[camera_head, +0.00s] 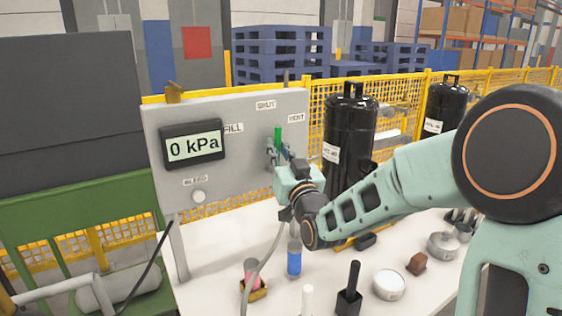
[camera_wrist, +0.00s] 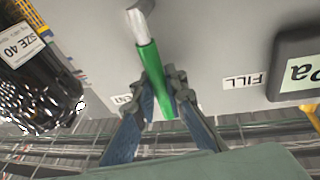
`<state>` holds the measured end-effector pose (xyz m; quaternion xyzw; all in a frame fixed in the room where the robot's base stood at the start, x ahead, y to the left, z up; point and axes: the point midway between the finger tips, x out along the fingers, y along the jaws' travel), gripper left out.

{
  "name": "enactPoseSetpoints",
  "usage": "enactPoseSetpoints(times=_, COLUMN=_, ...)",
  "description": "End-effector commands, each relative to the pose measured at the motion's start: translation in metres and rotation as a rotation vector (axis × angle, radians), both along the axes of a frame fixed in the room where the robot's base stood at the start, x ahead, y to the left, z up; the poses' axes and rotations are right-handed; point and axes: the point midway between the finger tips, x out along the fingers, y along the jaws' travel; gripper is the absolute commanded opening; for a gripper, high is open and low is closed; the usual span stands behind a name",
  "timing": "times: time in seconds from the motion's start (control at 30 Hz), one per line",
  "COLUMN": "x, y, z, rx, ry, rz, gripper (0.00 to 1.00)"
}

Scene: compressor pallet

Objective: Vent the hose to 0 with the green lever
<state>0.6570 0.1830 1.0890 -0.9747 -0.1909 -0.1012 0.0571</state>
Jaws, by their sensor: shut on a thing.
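The green lever (camera_head: 278,136) is on the grey panel (camera_head: 226,105), with labels FILL to its left, SHUT above and VENT to its right. My gripper (camera_head: 277,153) is shut on it. In the wrist view, the green lever (camera_wrist: 149,62) runs between my two fingers (camera_wrist: 168,88), below a pale metal part. That view is upside down, and a finger partly covers the VENT label. I cannot tell the lever's exact angle. The display (camera_head: 193,146) reads 0 kPa. A grey hose (camera_head: 262,262) hangs below my gripper to the white table (camera_head: 215,250).
A round bleed knob (camera_head: 198,196) sits low on the panel. Black cylinders (camera_head: 350,130) stand to the right. A blue-banded bottle (camera_head: 294,258), a black holder (camera_head: 348,300), a white round container (camera_head: 389,284) and a brown block (camera_head: 416,263) stand on the table below my arm.

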Motion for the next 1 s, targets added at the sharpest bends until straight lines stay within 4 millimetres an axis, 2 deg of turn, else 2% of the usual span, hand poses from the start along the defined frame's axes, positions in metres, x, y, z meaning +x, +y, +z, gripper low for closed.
enactPoseSetpoints(times=0.03, x=-0.0013, y=0.0016, z=-0.0041, rx=-0.016, ry=-0.010, rz=0.001, gripper=0.00)
enactPoseSetpoints(times=0.73, x=-0.0033, y=0.0048, z=-0.0013, rx=-0.064, ry=-0.038, rz=0.001, gripper=0.00)
enactPoseSetpoints(times=0.77, x=-0.0032, y=0.0048, z=-0.0014, rx=-0.064, ry=-0.038, rz=0.001, gripper=0.14)
enactPoseSetpoints(times=0.8, x=-0.0033, y=0.0048, z=-0.0013, rx=-0.064, ry=-0.038, rz=0.001, gripper=0.18)
enactPoseSetpoints(times=0.9, x=-0.0032, y=0.0047, z=-0.0010, rx=-0.063, ry=-0.038, rz=0.001, gripper=0.29)
enactPoseSetpoints(times=1.0, x=-0.0031, y=0.0047, z=-0.0008, rx=-0.063, ry=-0.038, rz=0.001, gripper=0.30)
